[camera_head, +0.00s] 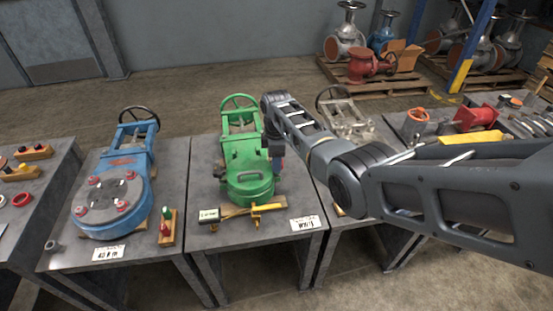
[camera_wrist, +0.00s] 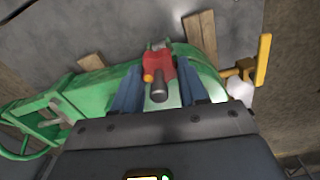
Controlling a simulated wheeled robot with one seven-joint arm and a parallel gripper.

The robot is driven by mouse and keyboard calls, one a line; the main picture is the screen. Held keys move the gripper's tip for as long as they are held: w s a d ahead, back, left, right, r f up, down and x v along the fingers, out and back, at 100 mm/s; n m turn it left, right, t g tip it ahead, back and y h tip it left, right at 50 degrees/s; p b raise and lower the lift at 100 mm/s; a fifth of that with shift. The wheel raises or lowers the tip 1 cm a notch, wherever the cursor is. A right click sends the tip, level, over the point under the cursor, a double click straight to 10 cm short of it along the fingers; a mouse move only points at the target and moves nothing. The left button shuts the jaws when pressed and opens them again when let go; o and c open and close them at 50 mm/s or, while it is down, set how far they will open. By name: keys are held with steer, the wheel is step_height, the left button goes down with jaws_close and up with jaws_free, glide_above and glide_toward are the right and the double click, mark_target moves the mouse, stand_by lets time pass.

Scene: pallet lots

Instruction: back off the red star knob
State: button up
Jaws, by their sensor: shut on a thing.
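The green valve (camera_head: 248,165) lies on the middle table, with its handwheel at the far end. My arm reaches over it from the right, and my gripper (camera_wrist: 159,78) is at its right side. In the wrist view, my two blue-grey fingers are shut on the red star knob (camera_wrist: 160,66), against the green body (camera_wrist: 203,72). A dark round stub and a small orange spot show on the knob's near side. Its star outline is not clear from here. In the head view the knob is mostly hidden by my wrist.
A blue valve (camera_head: 118,190) is on the left table and a grey valve (camera_head: 345,120) on the right one. Red and blue valves stand on pallets (camera_head: 385,84) behind.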

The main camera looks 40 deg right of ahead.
steer(key=n, duration=0.7)
steer(key=shift+s, duration=0.1)
stand_by(0.5)
steer(key=o, duration=1.1)
steer(key=shift+c, duration=0.2)
steer(key=shift+r, duration=3.9)
